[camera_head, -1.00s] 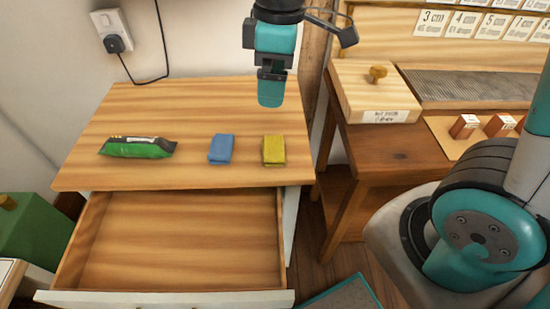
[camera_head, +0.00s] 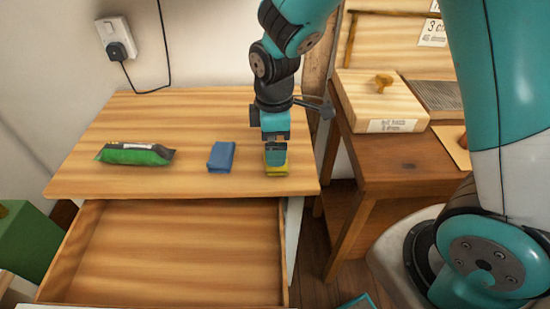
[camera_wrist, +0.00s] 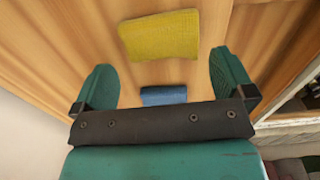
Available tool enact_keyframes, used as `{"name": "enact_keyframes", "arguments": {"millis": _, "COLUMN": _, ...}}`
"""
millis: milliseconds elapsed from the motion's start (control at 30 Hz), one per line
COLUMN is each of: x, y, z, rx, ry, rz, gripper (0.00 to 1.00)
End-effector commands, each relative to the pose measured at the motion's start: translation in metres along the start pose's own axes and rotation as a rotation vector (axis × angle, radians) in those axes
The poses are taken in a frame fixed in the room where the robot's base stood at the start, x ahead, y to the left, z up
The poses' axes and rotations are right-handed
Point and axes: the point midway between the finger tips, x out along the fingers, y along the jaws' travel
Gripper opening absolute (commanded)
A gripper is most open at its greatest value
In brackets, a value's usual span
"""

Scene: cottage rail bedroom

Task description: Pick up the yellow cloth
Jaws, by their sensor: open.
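The yellow cloth (camera_head: 276,170) is a small folded pad on the wooden top of the drawer unit, near its front right corner. In the head view my gripper (camera_head: 276,155) is over the cloth and hides most of it. The wrist view shows the whole yellow cloth (camera_wrist: 160,35) beyond my open, empty gripper (camera_wrist: 165,80). The cloth lies ahead of the two teal fingers, roughly centred between them, and is not held.
A blue cloth (camera_head: 221,157) lies left of the yellow one, also visible in the wrist view (camera_wrist: 163,95). A green packet (camera_head: 136,154) lies farther left. The drawer (camera_head: 170,255) below is pulled open and empty. A side table (camera_head: 400,155) with a lidded wooden box (camera_head: 380,100) stands right.

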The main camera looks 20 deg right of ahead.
Motion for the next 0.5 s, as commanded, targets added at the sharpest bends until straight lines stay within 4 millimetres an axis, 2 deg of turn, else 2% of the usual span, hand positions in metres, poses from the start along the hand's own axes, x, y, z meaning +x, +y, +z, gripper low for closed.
{"name": "enact_keyframes", "arguments": {"millis": 100, "x": 0.022, "y": -0.002, "z": 0.003, "rx": 0.001, "ry": -0.003, "rz": -0.005, "gripper": 1.0}}
{"name": "enact_keyframes", "arguments": {"millis": 233, "x": 0.038, "y": -0.001, "z": 0.003, "rx": 0.0, "ry": -0.002, "rz": -0.003, "gripper": 1.0}}
{"name": "enact_keyframes", "arguments": {"millis": 500, "x": 0.043, "y": -0.001, "z": 0.002, "rx": 0.0, "ry": 0.0, "rz": -0.001, "gripper": 1.0}}
